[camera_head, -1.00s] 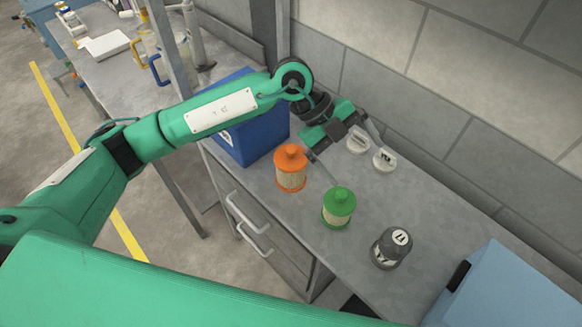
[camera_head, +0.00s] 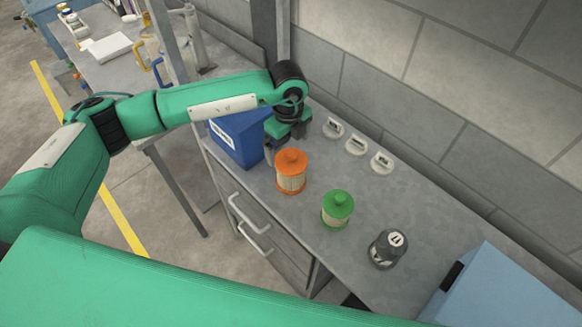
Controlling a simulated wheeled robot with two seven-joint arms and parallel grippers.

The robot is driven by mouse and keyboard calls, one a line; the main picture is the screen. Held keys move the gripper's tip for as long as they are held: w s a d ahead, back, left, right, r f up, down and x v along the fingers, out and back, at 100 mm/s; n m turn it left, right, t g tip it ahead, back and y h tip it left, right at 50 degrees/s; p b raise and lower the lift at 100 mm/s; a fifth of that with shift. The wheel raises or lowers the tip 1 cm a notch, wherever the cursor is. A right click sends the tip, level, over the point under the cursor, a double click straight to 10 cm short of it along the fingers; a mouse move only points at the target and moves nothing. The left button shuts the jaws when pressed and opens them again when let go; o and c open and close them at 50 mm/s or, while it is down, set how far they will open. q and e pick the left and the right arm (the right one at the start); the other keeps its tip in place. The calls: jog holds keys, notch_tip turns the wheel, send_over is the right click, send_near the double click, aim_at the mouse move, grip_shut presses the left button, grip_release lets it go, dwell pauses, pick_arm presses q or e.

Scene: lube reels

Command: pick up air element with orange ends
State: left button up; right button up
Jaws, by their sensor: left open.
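The air element with orange ends (camera_head: 291,172) stands upright on the grey bench top, its pale pleated middle between an orange cap and an orange base. My left gripper (camera_head: 284,150) is just behind and above it, below my green wrist. The gripper is open and holds nothing that I can see; its fingers are mostly hidden behind the orange cap and the wrist. I cannot tell whether they touch the element. My right gripper is not in the view.
A blue bin (camera_head: 235,139) is close on the left. Small white round items (camera_head: 356,146) lie along the wall. A light blue box (camera_head: 505,290) is at the lower right.

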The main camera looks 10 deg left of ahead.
aim_at(291, 153)
pick_arm(q)
jog(key=shift+s+d+f+p, duration=0.1)
jog(key=shift+d+f+p, duration=0.05)
jog(key=shift+f+p, duration=0.55)
jog(key=shift+s+d+f+p, duration=0.1)
jog(key=shift+f+p, duration=0.35)
jog(key=shift+f, duration=0.4)
jog(key=shift+s+d+f+p, duration=0.1)
jog(key=shift+d+f+p, duration=0.05)
jog(key=shift+f+p, duration=0.55)
jog(key=shift+f, duration=0.6)
jog(key=c, duration=1.3)
